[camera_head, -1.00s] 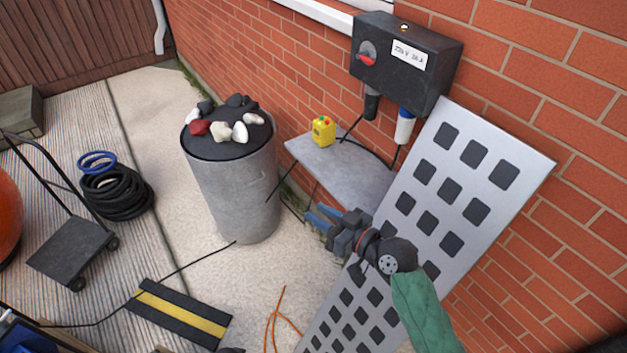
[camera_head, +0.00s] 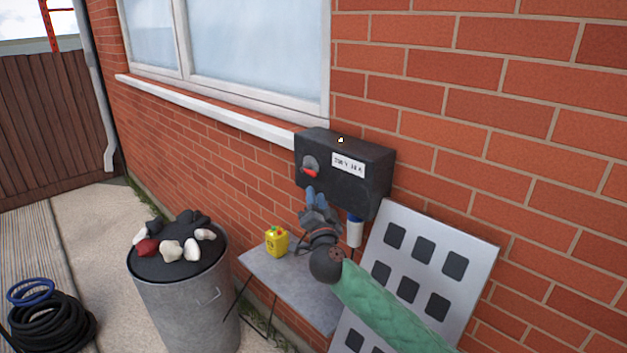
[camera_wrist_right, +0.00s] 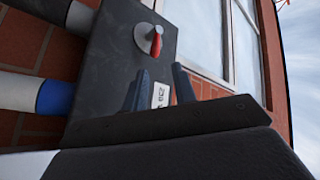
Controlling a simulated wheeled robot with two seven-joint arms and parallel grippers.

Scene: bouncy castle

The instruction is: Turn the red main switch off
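The red main switch (camera_head: 311,173) is a red lever on a grey round plate, on the front of a dark box (camera_head: 372,188) on the brick wall. In the head view the lever lies close to level, tilted slightly down to the right. The right wrist view also shows the red switch (camera_wrist_right: 155,45), above the fingertips. My right gripper (camera_head: 315,190) is just below the switch, its blue fingers pointing up. In the right wrist view my right gripper (camera_wrist_right: 161,70) is open with a gap between the fingers, apart from the lever. My left gripper is not in view.
A grey shelf (camera_head: 300,290) below the box holds a yellow canister (camera_head: 277,241). A white panel with dark squares (camera_head: 470,232) leans on the wall at the right. A metal drum (camera_head: 185,310) topped with stones stands left. Plugs and cables hang under the box.

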